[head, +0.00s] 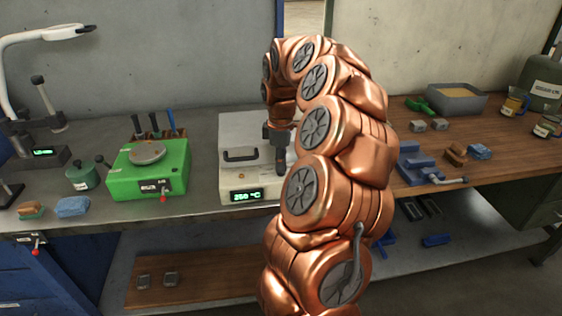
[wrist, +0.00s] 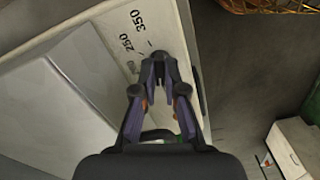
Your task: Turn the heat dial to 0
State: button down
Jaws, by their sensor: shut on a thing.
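The furnace (head: 230,178) is a white box on the grey bench, with a black handle on its top. Its green display (head: 246,195) appears to read 250 °C. My gripper (head: 281,160) points down over the furnace's right side. In the wrist view my gripper (wrist: 160,66) has its fingertips close together beside a printed scale (wrist: 132,35) with 250 and 350 legible. The fingers are shut on the heat dial, which they largely hide. Lower scale marks are partly covered by the fingers, and I cannot read the pointer.
A green hot-plate-like unit (head: 150,172) stands left of the furnace. My copper arm hides the area just right of the furnace.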

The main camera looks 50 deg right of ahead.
jog(key=shift+n, duration=0.6)
jog(key=shift+d, duration=0.1)
jog(key=c, duration=1.2)
grip_release()
jog(key=shift+c, duration=0.2)
jog(key=shift+r, duration=0.1)
notch_tip(320, 180, up, 12)
